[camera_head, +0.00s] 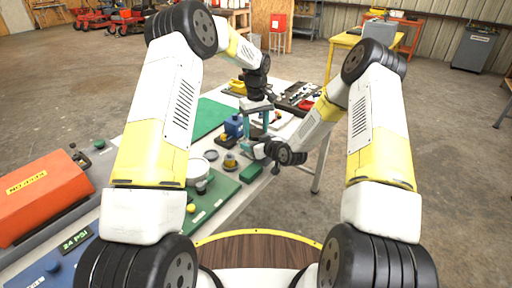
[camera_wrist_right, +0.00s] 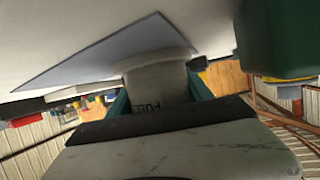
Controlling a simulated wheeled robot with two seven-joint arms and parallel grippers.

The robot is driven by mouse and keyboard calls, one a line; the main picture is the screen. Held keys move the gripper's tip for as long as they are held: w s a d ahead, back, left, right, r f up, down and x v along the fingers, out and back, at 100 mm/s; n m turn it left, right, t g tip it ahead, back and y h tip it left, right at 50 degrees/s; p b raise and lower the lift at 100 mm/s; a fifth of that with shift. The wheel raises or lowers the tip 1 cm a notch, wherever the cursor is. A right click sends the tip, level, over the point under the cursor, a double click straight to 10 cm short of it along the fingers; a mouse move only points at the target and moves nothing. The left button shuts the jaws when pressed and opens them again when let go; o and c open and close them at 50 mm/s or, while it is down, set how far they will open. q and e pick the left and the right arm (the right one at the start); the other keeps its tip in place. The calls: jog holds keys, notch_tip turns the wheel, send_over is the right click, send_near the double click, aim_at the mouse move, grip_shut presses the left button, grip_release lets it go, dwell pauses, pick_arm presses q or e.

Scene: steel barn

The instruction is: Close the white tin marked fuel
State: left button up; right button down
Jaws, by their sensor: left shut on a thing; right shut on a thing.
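The white tin marked FUEL (camera_wrist_right: 157,88) shows in the right wrist view, its lettering upside down in that picture. My right gripper (camera_wrist_right: 160,100) is shut on it, with a teal finger on either side. In the head view my right gripper (camera_head: 258,150) is low at the table's right side, and the tin is mostly hidden there. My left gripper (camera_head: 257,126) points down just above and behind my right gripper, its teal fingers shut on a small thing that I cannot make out. The tin's lid cannot be told apart in either view.
A green box (camera_head: 250,173) stands close in front of my right gripper, and a blue item (camera_head: 233,126) stands left of my left gripper. A yellow-topped item (camera_head: 230,161) and a white cup (camera_head: 201,184) are nearby. An orange toolbox (camera_head: 45,196) is at far left.

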pick_arm(q)
jog(key=m, duration=0.6)
jog(key=o, duration=1.6)
jog(key=shift+c, duration=0.2)
jog(key=shift+r, duration=2.25)
jog(key=shift+c, duration=0.5)
